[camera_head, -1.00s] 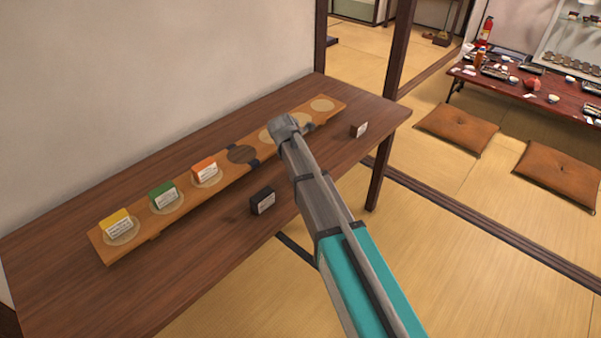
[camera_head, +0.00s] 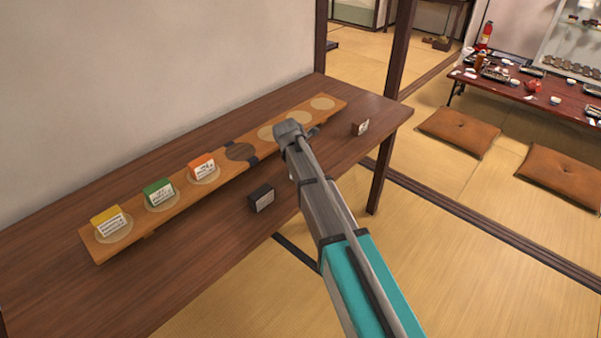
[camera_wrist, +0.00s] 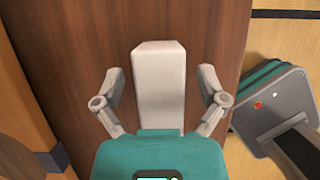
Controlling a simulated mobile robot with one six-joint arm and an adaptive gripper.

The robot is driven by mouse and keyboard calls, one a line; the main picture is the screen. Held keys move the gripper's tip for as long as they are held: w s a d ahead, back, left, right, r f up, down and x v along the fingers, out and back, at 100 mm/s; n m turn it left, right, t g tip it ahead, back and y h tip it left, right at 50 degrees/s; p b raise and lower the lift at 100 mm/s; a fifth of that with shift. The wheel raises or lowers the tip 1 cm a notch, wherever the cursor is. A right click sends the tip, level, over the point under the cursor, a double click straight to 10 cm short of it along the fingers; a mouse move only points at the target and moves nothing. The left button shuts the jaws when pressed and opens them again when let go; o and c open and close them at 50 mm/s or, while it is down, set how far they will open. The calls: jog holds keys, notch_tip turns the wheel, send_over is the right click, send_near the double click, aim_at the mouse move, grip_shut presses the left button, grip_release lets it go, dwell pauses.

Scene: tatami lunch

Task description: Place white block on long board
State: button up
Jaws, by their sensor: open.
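The long board (camera_head: 138,213) lies along the table near the wall, with pale round spots and one dark round spot (camera_head: 240,152). A yellow block (camera_head: 107,221), a green block (camera_head: 158,193) and an orange block (camera_head: 202,166) stand on its near spots. The other spots I can see look empty. My gripper (camera_wrist: 160,77) is open over the table, with one finger on each side of a pale block (camera_wrist: 162,95), which looks like the white block. Its lower end is hidden by my gripper's body. In the head view my arm hides this block.
A black block (camera_head: 261,198) and a brown block (camera_head: 360,127) stand on the brown table (camera_head: 195,235), off the board. The board's edge shows at the left of the wrist view (camera_wrist: 20,120). Cushions and a low set table (camera_head: 510,85) are far right.

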dwell(0.6)
grip_shut()
jog(key=shift+r, duration=0.2)
dwell(0.3)
notch_tip(320, 180, up, 3)
jog(key=p, duration=0.3)
jog(key=s+d+r+p, duration=0.3)
jog(key=s+r+p, duration=0.6)
jog(key=s, duration=0.4)
jog(key=shift+s+d+r+p, duration=0.3)
jog(key=shift+d+p, duration=0.1)
jog(key=shift+p, duration=0.1)
jog(key=shift+w, duration=0.1)
